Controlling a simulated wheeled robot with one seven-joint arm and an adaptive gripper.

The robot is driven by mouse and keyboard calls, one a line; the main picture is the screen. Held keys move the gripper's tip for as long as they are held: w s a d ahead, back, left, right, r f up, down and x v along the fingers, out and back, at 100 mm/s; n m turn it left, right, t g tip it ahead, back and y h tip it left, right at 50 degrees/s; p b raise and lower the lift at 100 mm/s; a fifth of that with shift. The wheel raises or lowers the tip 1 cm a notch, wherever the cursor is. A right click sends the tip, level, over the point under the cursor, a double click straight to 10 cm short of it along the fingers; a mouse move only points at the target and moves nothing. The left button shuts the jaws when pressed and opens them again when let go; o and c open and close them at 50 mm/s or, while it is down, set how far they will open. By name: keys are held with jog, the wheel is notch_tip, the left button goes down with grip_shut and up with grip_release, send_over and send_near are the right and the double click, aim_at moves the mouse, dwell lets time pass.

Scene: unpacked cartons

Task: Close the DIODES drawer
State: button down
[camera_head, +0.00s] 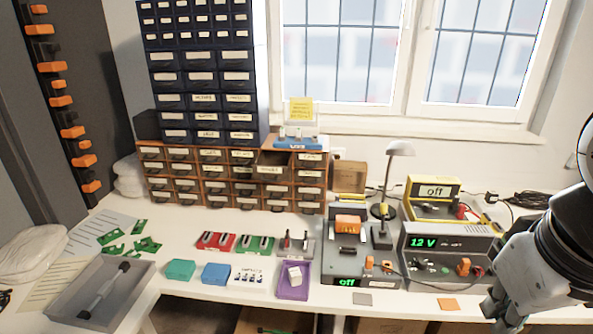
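A brown drawer cabinet (162,203) stands at the back of the white table, under a taller dark blue drawer cabinet (203,62). One drawer (269,170) in the brown cabinet's upper part, right of centre, sticks out with its top open. Its label is too small to read, so I cannot confirm that it says DIODES. The other drawers look flush. My gripper (505,318) is at the lower right, far from the drawer and near the table's front edge. Its fingers are small and partly cut off, so its opening is unclear.
Small red (216,241) and green (258,246) holders, a purple tray (293,283) and a grey tray (103,290) lie in front. Power supplies (447,246) and a lamp (398,149) stand right of the cabinet. Table space directly before the brown cabinet is mostly clear.

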jog(key=w+d+f+n+g+h+b, duration=0.15)
jog(key=w+n+h, duration=0.25)
jog(key=w, duration=0.4)
jog(key=w+d+f+n+t+h+b, duration=0.1)
jog(key=w+d+f+n+h, duration=0.2)
jog(key=w, duration=0.5)
jog(key=w+a+f+n+t+h+b, duration=0.1)
jog(key=w+a+n+t+h, duration=0.1)
jog(key=w+a+n, duration=0.3)
jog(key=w+a+f+n+t+h, duration=0.2)
jog(key=w, duration=0.6)
jog(key=w+a+f+n+t+y+b, duration=0.1)
jog(key=w+a+f+n+t, duration=0.1)
jog(key=w+a+n+t, duration=0.45)
jog(key=w+a+f+n+t+y+b, duration=0.1)
jog(key=w+a+f+n+t, duration=0.2)
jog(key=a, duration=0.7)
jog(key=a+f+n+t+y, duration=0.2)
jog(key=a+f+n+y, duration=0.25)
jog(key=a, duration=0.45)
jog(key=a+f+n+t+y, duration=0.25)
jog(key=a+n+y, duration=0.3)
jog(key=a, duration=0.35)
jog(key=b+x, duration=0.2)
jog(key=x, duration=1.2)
jog(key=shift+d+f+n+h, duration=0.25)
jog(key=shift+f+n+h, duration=0.05)
jog(key=shift+f+n, duration=0.05)
jog(key=shift+w+g, duration=0.1)
jog(key=shift+g, duration=0.15)
